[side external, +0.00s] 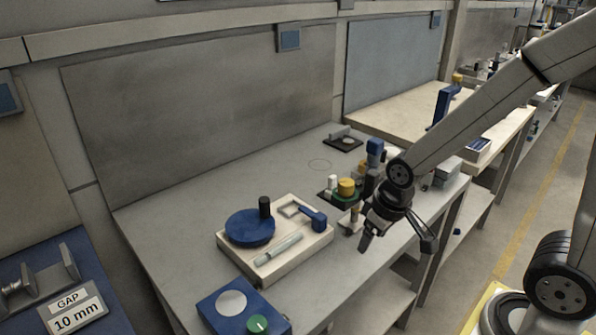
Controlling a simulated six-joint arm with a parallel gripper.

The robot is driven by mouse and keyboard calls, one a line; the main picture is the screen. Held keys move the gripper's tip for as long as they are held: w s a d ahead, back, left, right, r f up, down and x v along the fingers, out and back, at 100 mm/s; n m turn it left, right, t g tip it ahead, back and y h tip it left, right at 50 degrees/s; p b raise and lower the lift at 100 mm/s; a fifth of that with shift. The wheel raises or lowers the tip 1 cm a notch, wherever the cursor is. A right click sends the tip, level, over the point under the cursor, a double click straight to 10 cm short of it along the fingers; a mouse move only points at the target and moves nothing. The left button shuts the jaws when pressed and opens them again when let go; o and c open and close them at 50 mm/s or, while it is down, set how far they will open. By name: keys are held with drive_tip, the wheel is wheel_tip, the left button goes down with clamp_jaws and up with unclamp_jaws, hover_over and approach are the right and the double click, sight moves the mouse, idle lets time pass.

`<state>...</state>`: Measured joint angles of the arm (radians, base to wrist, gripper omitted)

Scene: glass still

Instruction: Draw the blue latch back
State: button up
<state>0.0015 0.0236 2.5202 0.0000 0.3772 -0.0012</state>
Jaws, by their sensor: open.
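What looks like the blue latch (312,217) is a small blue lever. It lies at the right end of a pale metal loop (290,210) on a cream board (310,244). A blue disc (249,228) with a black upright knob (265,206) and a pale rod (279,249) are on the same board. My gripper (397,243) points down, open and empty, to the right of the board near the bench's front edge. It is apart from the latch. The exact shape of the latch is too small to tell.
A cluster with a yellow-topped part (346,187) and a tall blue part (375,152) stands on the bench behind my gripper. A blue box (235,303) with a green knob (257,324) sits in front of the board. The bench's left-rear area is clear.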

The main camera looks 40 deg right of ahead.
drive_tip(key=shift+s+f, duration=0.15)
drive_tip(key=shift+s, duration=0.4)
